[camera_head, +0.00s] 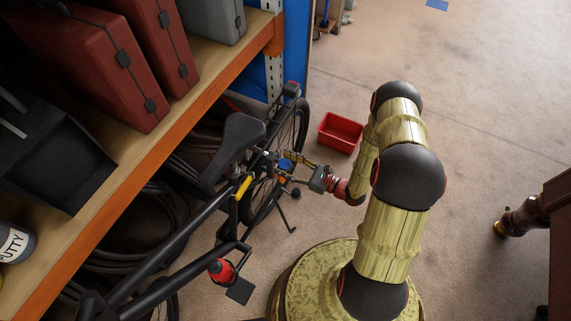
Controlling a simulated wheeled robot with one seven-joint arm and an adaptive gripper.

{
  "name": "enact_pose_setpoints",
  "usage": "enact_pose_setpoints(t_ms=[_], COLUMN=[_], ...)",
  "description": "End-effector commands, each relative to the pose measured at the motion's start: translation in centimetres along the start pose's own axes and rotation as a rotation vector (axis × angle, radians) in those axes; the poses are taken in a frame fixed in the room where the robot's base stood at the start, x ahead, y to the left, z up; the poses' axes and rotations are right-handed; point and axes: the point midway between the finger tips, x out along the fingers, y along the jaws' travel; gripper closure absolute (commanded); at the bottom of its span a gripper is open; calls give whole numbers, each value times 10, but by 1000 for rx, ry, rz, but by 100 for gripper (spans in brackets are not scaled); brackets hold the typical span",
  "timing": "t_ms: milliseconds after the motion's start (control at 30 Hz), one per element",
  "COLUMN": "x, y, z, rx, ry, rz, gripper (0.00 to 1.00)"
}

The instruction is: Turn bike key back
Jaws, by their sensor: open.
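A dark bicycle stands beside the shelf, with its black saddle (235,142) and rear wheel (293,135) in the middle of the view. My gripper (284,164) reaches in from the right, low beside the rear wheel. Its fingers are open and point left at the bike. A small blue part (286,163) shows at the fingertips; I cannot tell whether it is the bike key or whether the fingers touch it. The key's turn cannot be made out at this size.
A red crate (340,132) stands on the floor behind my gripper. A shelf with an orange edge (150,174) runs along the left, bearing red cases (85,60). Wooden furniture (545,215) stands at right. Open floor lies between.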

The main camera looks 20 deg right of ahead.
Motion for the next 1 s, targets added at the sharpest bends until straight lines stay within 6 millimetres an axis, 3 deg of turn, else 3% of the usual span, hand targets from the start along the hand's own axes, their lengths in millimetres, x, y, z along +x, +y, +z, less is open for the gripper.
enact_pose_setpoints(t_ms=[200,1000], x=[0,0], y=[0,0], z=[0,0], rx=[0,0], ry=[0,0], rz=[0,0], gripper=[49,93])
